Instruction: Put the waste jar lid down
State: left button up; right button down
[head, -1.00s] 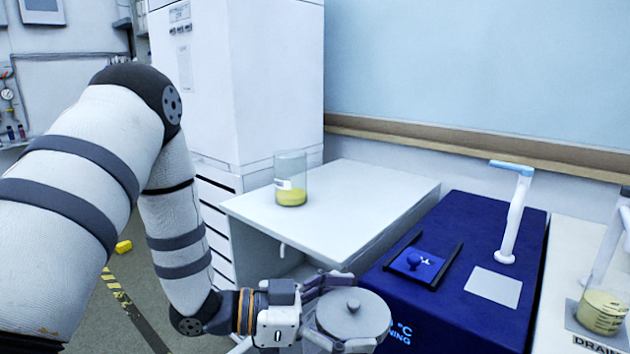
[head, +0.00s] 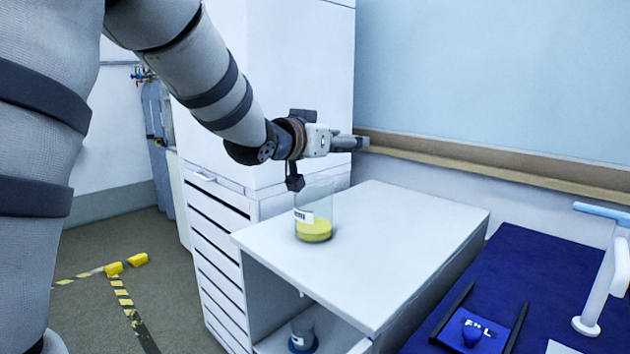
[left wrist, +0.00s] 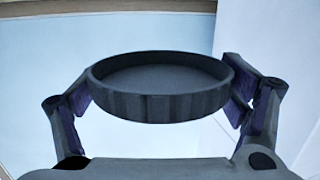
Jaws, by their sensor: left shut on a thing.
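The waste jar lid (left wrist: 160,105) is a round, dark grey, rimmed disc. In the left wrist view it sits between both fingers of my left gripper (left wrist: 162,98), which is shut on it. In the head view my left gripper (head: 350,143) is raised above and behind the white bench; the lid cannot be clearly told from the fingers there. A clear glass jar (head: 322,197) with yellow contents and a white label stands upright and open on the bench, below and slightly left of the gripper. My right gripper is not in view.
The white bench top (head: 390,240) is clear to the right of the jar. A small dark-based vessel (head: 302,332) stands on the shelf below. A blue unit (head: 470,270) with a tap is at right. A tall white cabinet (head: 260,90) stands behind the arm.

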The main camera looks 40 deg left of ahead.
pick_arm(q)
jog(key=shift+w+a, duration=0.15)
jog(key=shift+s+d+r, duration=0.1)
jog(key=shift+s+d, duration=0.1)
jog(key=shift+s, duration=0.05)
jog(key=w+a+f+b, duration=0.1)
jog(key=w+a+f, duration=0.6)
jog(key=a+f, duration=0.2)
jog(key=shift+w+a+f, duration=0.3)
jog(key=shift+a+f, duration=0.1)
jog(key=shift+a, duration=0.75)
jog(key=shift+w+a+f+b, duration=0.1)
jog(key=shift+a+f+b, duration=0.1)
jog(key=shift+f, duration=0.6)
jog(key=shift+a+f+b, duration=0.1)
jog(key=shift+f+b, duration=0.05)
jog(key=shift+f, duration=0.6)
jog(key=shift+c, duration=0.8)
jog(key=o, duration=0.9)
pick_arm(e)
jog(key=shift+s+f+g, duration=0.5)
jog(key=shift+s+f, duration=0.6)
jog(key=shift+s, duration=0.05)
